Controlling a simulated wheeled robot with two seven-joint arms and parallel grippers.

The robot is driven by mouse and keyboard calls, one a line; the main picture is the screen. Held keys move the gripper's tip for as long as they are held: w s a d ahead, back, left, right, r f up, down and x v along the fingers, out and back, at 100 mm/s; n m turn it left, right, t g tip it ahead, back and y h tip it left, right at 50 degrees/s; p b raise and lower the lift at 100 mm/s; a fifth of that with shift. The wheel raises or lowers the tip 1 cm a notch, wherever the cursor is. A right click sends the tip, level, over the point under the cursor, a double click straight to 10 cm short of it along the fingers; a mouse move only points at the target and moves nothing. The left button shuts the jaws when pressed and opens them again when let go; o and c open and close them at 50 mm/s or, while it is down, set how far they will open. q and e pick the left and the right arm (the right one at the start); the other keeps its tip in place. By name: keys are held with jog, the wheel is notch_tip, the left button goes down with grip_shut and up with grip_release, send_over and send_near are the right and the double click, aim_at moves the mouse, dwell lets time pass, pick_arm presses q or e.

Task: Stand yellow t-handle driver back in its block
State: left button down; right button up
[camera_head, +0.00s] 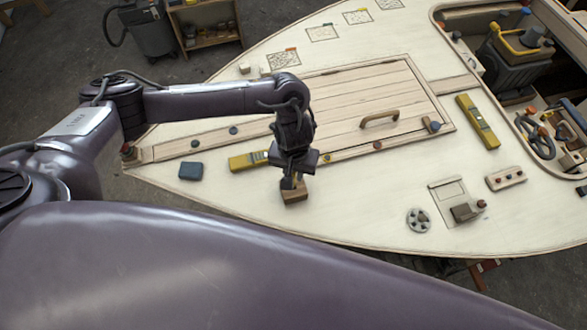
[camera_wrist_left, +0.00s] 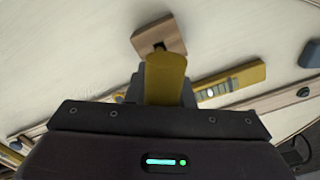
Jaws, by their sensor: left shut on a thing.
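My left gripper (camera_head: 292,180) is above the small wooden block (camera_head: 294,195) near the front edge of the pale plywood deck. It is shut on the yellow t-handle driver, whose yellow handle (camera_wrist_left: 165,75) shows between the fingers in the left wrist view. The block (camera_wrist_left: 160,33) lies just beyond the handle there, with a dark hole (camera_wrist_left: 159,46) partly showing at the handle's end. The driver's shaft is hidden, so I cannot tell whether it is in the hole. My right gripper is not in view.
A yellow level (camera_head: 248,161) lies left of the block, with a dark blue box (camera_head: 191,171) further left. A planked hatch with a handle (camera_head: 379,119) lies behind. A grey disc (camera_head: 418,221) lies right. Deck between block and disc is clear.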

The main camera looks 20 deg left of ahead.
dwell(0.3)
pick_arm(q)
jog(key=shift+f+b, duration=0.45)
jog(key=shift+f, duration=0.65)
jog(key=shift+f+b, duration=0.85)
jog(key=shift+f, duration=0.8)
jog(key=c, duration=1.2)
grip_release()
notch_tip(320, 180, up, 8)
jog(key=shift+f+p, duration=0.1)
jog(key=shift+p, duration=0.55)
jog(key=shift+s+f, duration=0.1)
